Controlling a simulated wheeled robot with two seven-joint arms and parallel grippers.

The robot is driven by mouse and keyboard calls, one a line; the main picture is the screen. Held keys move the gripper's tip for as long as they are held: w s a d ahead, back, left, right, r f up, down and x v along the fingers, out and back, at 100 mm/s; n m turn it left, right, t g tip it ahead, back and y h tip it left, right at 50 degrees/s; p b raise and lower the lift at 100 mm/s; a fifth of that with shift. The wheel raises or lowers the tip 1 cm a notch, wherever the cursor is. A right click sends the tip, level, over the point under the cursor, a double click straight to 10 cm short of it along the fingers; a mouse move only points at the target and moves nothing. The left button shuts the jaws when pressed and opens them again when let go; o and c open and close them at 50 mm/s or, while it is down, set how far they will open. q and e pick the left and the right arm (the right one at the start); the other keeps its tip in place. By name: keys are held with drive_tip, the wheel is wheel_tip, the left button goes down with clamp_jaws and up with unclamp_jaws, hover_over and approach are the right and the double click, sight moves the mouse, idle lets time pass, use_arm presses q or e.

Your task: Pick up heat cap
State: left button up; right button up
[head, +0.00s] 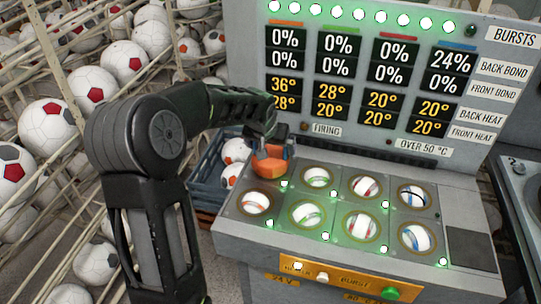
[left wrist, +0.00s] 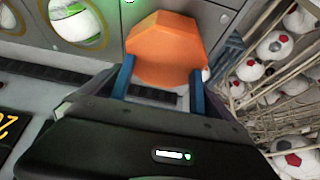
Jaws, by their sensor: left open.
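The orange heat cap (head: 269,168) sits at the back-left socket of the press panel, covering whatever is in that socket. It also shows in the left wrist view (left wrist: 165,50) as a faceted orange block. My left gripper (head: 272,153) reaches down from above to the cap. Its two blue-tipped fingers are apart, one on each side of the cap in the left wrist view (left wrist: 160,85). I cannot tell whether the fingers touch it. My right gripper is in neither view.
The panel (head: 470,250) holds several balls in lit round sockets, close to the cap. A display board (head: 375,80) rises behind, with back heat 36° in the orange column. A blue crate (head: 207,178) with balls stands left of the panel. Racks of balls fill the left.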

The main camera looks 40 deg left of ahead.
use_arm(q)
drive_tip(key=shift+c, duration=0.2)
drive_tip(key=c, duration=1.7)
